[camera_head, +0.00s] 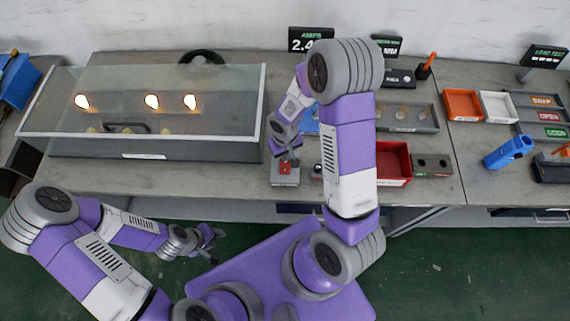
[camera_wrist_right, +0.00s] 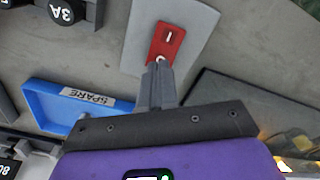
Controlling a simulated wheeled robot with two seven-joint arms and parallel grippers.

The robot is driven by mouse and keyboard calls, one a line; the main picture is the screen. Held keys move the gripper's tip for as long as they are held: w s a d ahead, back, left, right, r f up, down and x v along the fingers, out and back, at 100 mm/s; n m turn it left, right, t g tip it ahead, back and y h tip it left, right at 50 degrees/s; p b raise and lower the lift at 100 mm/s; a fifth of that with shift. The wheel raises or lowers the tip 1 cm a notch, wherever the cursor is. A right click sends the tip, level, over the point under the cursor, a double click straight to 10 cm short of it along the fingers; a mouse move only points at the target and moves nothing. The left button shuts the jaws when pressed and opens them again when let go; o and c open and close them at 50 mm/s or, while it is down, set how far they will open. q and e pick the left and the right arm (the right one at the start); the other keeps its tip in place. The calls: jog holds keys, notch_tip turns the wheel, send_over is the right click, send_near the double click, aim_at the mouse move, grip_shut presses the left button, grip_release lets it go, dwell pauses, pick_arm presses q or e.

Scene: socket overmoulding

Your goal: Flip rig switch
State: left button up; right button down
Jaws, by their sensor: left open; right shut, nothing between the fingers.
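The rig switch is a red rocker (camera_head: 285,169) on a small grey box (camera_head: 286,180) near the bench's front edge. In the right wrist view the red rocker (camera_wrist_right: 167,42) shows an "I" mark at its far end and a partly covered round mark at its near end. My right gripper (camera_head: 289,154) is shut and empty, pointing down at the box. In the wrist view its fingertips (camera_wrist_right: 158,66) overlap the rocker's near end; I cannot tell whether they touch. My left gripper (camera_head: 212,243) is open and empty, low in front of the bench.
A glass-covered rig (camera_head: 160,148) with three lit lamps (camera_head: 152,101) stands left of the switch. An AMPS display (camera_head: 309,39) stands behind, partly hidden by my right arm. A red tray (camera_head: 394,162) lies right. A blue SPARE tray (camera_wrist_right: 50,108) is near the gripper.

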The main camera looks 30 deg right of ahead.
jog(key=shift+f+b, duration=0.95)
dwell(0.9)
jog(key=shift+r+p, duration=2.6)
jog(key=shift+r, duration=1)
jog(key=shift+f, duration=0.1)
